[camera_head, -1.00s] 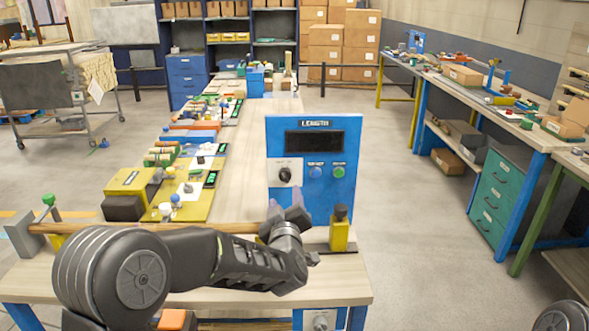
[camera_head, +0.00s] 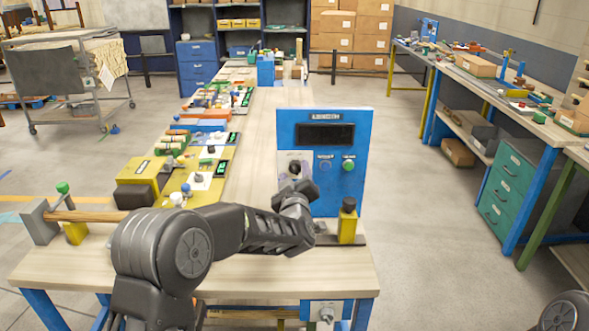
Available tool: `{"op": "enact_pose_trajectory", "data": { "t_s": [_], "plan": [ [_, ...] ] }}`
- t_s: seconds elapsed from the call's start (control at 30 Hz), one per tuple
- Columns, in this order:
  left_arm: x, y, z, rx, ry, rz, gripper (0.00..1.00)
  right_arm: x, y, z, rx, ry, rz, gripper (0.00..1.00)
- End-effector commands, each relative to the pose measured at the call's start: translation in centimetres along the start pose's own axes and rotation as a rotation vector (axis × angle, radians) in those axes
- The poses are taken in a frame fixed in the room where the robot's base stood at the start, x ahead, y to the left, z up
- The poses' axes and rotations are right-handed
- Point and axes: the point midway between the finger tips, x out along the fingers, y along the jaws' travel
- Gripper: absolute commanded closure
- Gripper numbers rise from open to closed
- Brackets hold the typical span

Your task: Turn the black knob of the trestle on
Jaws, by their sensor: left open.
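A blue panel (camera_head: 355,135) labelled above a dark display stands upright on the wooden bench. Its black knob (camera_head: 294,169) sits at the lower left of the panel's face, on a pale plate. My left arm reaches across from the left, and my left gripper (camera_head: 294,163) is at the knob, its pale purplish fingers apart on either side of it. The gripper is open; whether the fingers touch the knob cannot be told. The gripper body hides the area just below the knob. My right gripper is not in view.
A blue button (camera_head: 325,165) and a green button (camera_head: 348,165) sit right of the knob. A yellow post with a black top (camera_head: 348,222) stands close in front of the panel. A wooden rod (camera_head: 88,216) lies behind my arm. A grey knob (camera_head: 326,313) is below the bench edge.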

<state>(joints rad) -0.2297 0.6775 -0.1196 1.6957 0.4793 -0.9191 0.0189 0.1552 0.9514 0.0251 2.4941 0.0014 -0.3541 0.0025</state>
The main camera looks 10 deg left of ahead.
Motion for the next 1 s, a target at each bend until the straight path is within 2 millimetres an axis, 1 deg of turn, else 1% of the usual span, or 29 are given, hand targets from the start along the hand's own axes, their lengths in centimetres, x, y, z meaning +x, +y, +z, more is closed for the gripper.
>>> {"op": "enact_pose_trajectory", "data": {
  "t_s": [0.03,0.13,0.4,1.0],
  "plan": [
    [0.50,0.04,-0.10,0.001,0.001,0.000,0.46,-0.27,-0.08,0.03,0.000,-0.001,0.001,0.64],
    [1.01,-0.03,-0.01,0.001,0.000,0.000,0.46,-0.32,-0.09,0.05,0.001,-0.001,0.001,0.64],
    [1.10,-0.06,0.01,0.000,0.000,0.000,0.47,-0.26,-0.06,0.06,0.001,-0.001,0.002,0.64],
    [1.07,-0.05,0.01,0.000,0.000,0.000,0.96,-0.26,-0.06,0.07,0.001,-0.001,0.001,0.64]
  ]
}}
